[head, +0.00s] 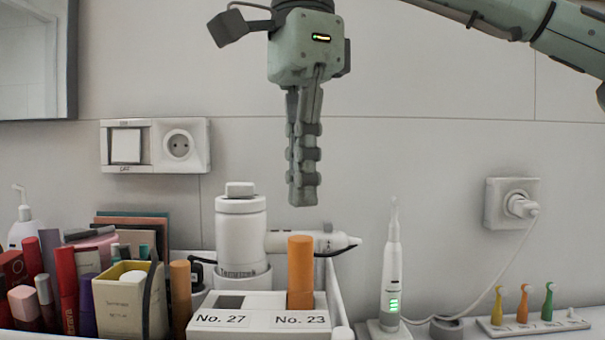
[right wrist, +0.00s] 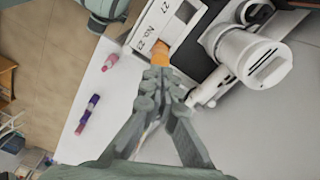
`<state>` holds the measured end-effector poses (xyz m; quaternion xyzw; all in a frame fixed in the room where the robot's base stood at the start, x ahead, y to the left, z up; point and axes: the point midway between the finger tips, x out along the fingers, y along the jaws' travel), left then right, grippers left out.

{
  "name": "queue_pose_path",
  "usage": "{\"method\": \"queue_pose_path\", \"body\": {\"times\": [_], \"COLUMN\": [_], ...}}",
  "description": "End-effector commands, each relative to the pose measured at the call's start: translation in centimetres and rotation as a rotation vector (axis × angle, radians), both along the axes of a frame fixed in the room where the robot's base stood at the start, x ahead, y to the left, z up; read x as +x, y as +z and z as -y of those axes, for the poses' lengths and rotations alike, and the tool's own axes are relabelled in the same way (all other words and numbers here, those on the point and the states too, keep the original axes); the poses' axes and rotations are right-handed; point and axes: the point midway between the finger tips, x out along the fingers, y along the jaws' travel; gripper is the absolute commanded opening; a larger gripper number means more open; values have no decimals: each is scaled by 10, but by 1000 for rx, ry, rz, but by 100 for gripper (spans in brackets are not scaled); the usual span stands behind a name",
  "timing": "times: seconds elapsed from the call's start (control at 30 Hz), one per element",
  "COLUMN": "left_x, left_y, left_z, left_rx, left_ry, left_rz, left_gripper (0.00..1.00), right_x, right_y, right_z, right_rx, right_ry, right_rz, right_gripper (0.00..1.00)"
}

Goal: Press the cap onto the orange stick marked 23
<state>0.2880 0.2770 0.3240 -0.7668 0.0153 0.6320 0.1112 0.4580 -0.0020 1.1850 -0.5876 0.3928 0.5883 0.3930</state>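An orange stick (head: 300,272) stands upright in the holder's No. 23 slot; it is a plain cylinder with a flat top, and I cannot make out a separate cap or a seam. The white holder (head: 235,320) has an empty dark slot above its No. 27 label. My right gripper (head: 303,200) points straight down above the orange stick, with a gap between fingertips and stick top. Its fingers are together, with nothing visible between them. In the right wrist view the fingertips (right wrist: 160,75) partly hide the orange stick (right wrist: 159,52). My left gripper does not show.
Crowded cosmetics, including a yellow box (head: 120,306), fill the left. An electric toothbrush (head: 391,270) stands right. Pink (right wrist: 110,62) and purple (right wrist: 87,115) tubes lie on the white surface.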

Motion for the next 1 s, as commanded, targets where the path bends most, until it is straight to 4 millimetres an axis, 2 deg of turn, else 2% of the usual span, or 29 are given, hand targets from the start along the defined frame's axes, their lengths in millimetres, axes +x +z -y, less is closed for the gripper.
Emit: {"method": "queue_pose_path", "body": {"times": [1.0], "left_x": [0], "left_y": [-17], "left_z": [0], "left_rx": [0], "left_ry": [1], "left_rz": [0], "left_gripper": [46], "right_x": [0], "right_y": [-32], "right_z": [0], "right_rx": [1], "right_ry": [0], "right_rz": [0], "right_gripper": [0]}}
